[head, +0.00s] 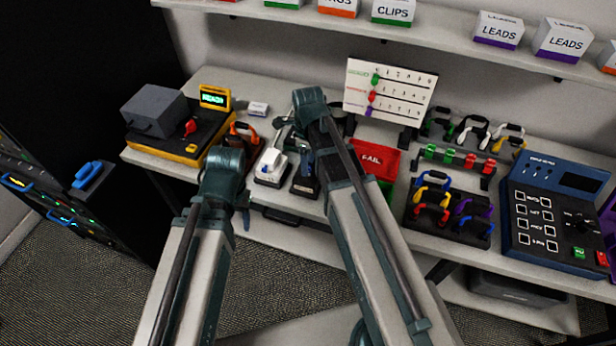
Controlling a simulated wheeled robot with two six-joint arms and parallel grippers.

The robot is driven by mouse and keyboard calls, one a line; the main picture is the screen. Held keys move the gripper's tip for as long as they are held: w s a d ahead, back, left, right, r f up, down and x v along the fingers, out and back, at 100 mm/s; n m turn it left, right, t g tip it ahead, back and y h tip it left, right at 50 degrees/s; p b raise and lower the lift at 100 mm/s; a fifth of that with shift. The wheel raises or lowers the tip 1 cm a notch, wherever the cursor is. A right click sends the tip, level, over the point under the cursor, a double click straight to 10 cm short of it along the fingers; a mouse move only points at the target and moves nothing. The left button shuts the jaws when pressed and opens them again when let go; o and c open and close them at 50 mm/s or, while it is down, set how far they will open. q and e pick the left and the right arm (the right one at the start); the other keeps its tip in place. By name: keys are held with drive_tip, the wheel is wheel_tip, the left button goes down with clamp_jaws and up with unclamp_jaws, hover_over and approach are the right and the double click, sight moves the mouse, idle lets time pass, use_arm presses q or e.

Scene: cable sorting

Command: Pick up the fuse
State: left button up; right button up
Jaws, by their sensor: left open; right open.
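My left arm reaches up from the bottom to the bench's front edge. My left gripper is mostly hidden by its own arm, near the front edge left of centre. My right arm reaches further over the bench. My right gripper is mostly hidden behind its arm, near the white device (271,163) and a dark device (305,183). Neither gripper visibly holds anything. I cannot pick out the fuse with certainty. A small white block (258,108) lies behind, right of the yellow-and-black tester (184,147), whose red part (191,127) stands up.
A red FAIL bin (377,159), a rack of coloured cable handles (450,226) and a blue console (560,222) fill the right of the bench. A white chart board (388,92) stands behind. A shelf (455,52) with labelled boxes hangs above.

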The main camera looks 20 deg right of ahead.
drive_tip(key=shift+f+b, duration=0.3)
drive_tip(key=shift+f, duration=0.5)
use_arm(q)
drive_tip(key=shift+f, duration=0.7)
use_arm(e)
drive_tip(key=shift+r, duration=0.1)
clamp_jaws()
use_arm(q)
drive_tip(key=shift+r, duration=0.15)
use_arm(e)
drive_tip(key=shift+r, duration=0.1)
